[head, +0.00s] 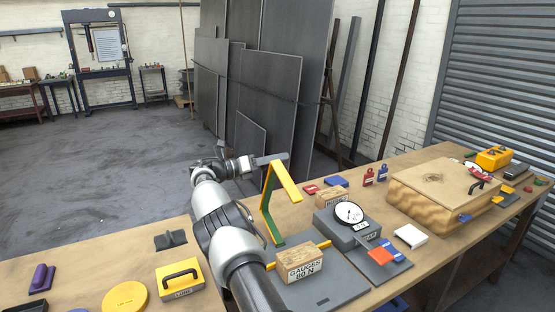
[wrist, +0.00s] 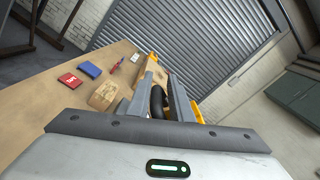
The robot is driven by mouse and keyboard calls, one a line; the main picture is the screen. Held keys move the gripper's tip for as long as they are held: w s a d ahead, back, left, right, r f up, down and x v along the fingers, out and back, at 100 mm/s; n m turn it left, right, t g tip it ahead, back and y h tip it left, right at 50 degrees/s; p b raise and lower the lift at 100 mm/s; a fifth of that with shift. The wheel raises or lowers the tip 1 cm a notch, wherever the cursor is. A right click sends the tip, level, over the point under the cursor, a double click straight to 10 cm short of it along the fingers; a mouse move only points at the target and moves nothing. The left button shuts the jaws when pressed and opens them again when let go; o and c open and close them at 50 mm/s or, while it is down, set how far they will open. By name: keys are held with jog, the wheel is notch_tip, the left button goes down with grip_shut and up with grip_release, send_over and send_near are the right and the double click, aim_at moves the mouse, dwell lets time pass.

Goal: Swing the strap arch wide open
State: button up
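The strap arch (head: 282,183) is a thin bent strap, yellow on its top bar and green down its long leg. It stands up from a grey plate (head: 345,287) on the workbench, its top bar sloping down to the right. My gripper (head: 277,159) is just above and behind the arch's top in the head view; I cannot tell if they touch. In the wrist view my gripper's two fingers (wrist: 161,97) are apart, with a dark rounded thing showing between them. A yellow piece beside the right finger may be part of the arch.
A wooden gauges block (head: 301,263) and a dial gauge (head: 349,213) on a grey block stand near the arch. A large wooden box (head: 440,185) is farther right. A yellow block with a handle (head: 180,279) and a yellow disc (head: 125,297) lie at left.

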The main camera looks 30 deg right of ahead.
jog(key=shift+o, duration=0.9)
jog(key=shift+f, duration=0.4)
jog(key=shift+r, duration=0.1)
jog(key=shift+a+r, duration=0.1)
jog(key=shift+w+a, duration=0.1)
jog(key=shift+a, duration=0.05)
jog(key=a+b, duration=0.1)
jog(key=a, duration=1)
jog(key=shift+a, duration=0.35)
